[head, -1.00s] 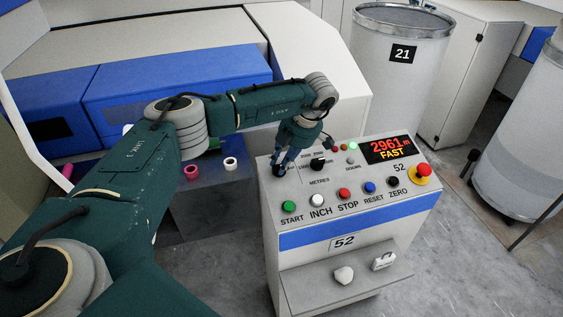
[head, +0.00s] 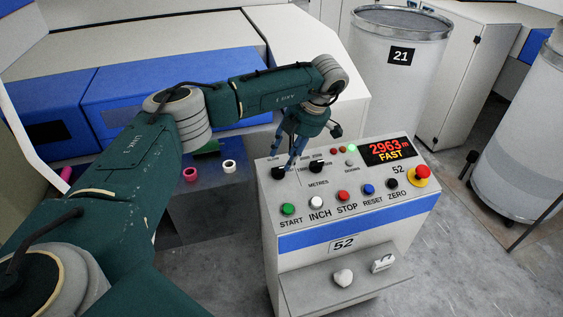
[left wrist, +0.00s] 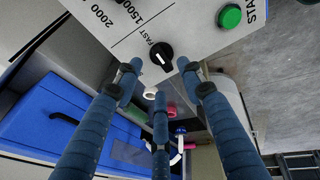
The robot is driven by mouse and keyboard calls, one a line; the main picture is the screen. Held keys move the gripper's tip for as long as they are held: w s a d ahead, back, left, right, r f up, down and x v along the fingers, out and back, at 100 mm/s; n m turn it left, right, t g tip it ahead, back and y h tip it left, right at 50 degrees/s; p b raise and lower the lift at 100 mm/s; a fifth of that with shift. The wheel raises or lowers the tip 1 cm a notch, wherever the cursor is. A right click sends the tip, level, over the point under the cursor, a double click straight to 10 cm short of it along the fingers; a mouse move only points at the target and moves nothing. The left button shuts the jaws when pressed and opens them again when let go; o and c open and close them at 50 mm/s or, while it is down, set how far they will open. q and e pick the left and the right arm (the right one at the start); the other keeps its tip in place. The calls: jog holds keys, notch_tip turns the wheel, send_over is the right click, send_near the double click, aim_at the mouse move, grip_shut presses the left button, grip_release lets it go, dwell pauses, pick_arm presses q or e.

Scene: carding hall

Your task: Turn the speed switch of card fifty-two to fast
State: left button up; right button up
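The control box of card fifty-two (head: 350,240) stands in front of me with a sloped white panel. Its display (head: 390,150) reads 2963 m and FAST in lit letters. The black speed switch (head: 278,173) is at the panel's left edge, and shows in the left wrist view (left wrist: 161,55) beside the printed word FAST, with a white pointer mark. My left gripper (head: 286,155) is just above and behind the switch, its fingers (left wrist: 158,84) spread, empty and apart from the knob. My right gripper is out of view.
A second black knob (head: 316,166) sits close to the switch. A row of buttons and a red emergency stop (head: 422,173) are on the panel. A shelf (head: 340,287) below holds small white items. A drum marked 21 (head: 400,80) stands behind.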

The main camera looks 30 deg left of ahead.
pick_arm(q)
jog(key=v, duration=0.6)
jog(key=shift+r, duration=0.4)
jog(key=shift+d+f, duration=0.1)
jog(key=shift+d, duration=0.1)
